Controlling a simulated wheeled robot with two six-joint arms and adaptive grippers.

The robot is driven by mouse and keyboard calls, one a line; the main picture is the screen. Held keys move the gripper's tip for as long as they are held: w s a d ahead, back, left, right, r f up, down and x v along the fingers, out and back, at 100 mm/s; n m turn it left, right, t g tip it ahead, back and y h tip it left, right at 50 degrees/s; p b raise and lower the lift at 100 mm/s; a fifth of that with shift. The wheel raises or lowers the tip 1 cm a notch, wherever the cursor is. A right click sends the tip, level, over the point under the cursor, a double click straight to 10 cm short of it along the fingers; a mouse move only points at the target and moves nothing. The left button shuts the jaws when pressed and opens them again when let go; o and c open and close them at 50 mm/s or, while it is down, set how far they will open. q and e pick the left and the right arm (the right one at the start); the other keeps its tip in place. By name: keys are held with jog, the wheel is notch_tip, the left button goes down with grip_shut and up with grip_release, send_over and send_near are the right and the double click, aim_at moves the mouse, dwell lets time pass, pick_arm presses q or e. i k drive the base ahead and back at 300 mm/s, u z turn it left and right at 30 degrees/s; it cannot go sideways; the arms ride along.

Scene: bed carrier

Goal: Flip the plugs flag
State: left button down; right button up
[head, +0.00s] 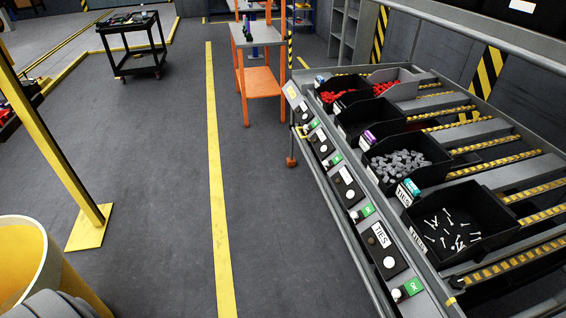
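A sloped rail along the front of the rack carries several dark panels with white labels, round knobs and green cards. The nearest panel label (381,235) reads TIES, with a green card (408,290) below it. The panel before it has a white label (347,175) too small to read and a green card (362,213). Farther up are more green cards (334,159). I cannot tell by reading which flag is the plugs one. A black bin (378,176) holds grey pieces, possibly plugs. Neither gripper shows.
A black bin (433,262) holds white pieces; farther bins hold red pieces. An orange table (263,82) and a black cart (133,62) stand beyond. A yellow post (60,160) and yellow cylinder (25,262) are at left. The floor (160,190) between is clear.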

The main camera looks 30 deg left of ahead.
aim_at(327, 165)
jog(key=u, duration=0.15)
jog(key=k, duration=0.4)
jog(key=u, duration=0.8)
jog(key=i, duration=1.8)
jog(key=z, duration=0.6)
